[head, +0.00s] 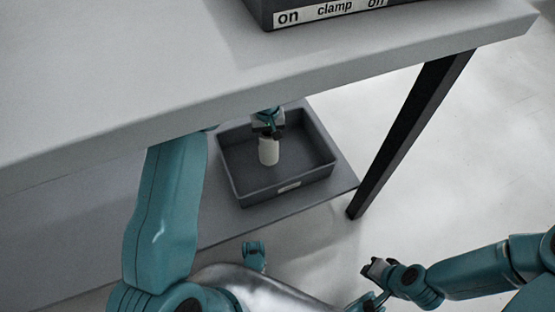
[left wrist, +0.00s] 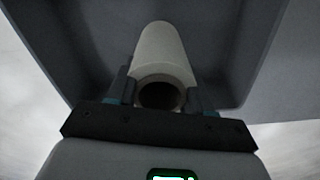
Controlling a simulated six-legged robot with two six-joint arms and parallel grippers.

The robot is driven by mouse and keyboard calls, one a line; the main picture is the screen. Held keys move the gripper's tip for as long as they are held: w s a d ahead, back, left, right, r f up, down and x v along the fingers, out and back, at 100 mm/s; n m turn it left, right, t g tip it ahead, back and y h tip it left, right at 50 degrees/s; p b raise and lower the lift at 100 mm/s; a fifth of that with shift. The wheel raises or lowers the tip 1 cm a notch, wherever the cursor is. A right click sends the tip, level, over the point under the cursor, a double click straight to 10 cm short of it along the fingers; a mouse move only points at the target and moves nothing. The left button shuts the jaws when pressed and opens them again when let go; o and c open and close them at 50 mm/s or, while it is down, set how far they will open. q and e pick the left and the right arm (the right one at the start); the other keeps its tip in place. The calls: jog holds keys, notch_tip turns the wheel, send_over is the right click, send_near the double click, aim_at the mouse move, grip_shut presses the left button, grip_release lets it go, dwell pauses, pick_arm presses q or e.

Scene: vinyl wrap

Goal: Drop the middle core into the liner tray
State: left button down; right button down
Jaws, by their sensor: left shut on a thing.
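A pale cylindrical core (head: 268,152) is held by my left gripper (head: 268,132), over the inside of a dark grey liner tray (head: 322,178). In the left wrist view the core (left wrist: 163,52) sits between the two fingers of my left gripper (left wrist: 160,97), its hollow end facing the camera. The tray's inside (left wrist: 225,50) fills the view behind it. I cannot tell whether the core touches the tray floor. My right gripper (head: 376,268) is at the lower right, away from the tray; whether its jaws are open is unclear.
The tray stands on a low grey shelf (head: 225,228) beneath a grey table top (head: 150,70). A dark table leg (head: 412,135) stands right of the tray. A dark box labelled "on clamp off" (head: 330,10) sits on the table. The floor at the right is clear.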

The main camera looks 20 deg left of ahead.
pick_arm(q)
jog(key=shift+c, duration=1.9)
grip_release()
jog(key=shift+f, duration=0.1)
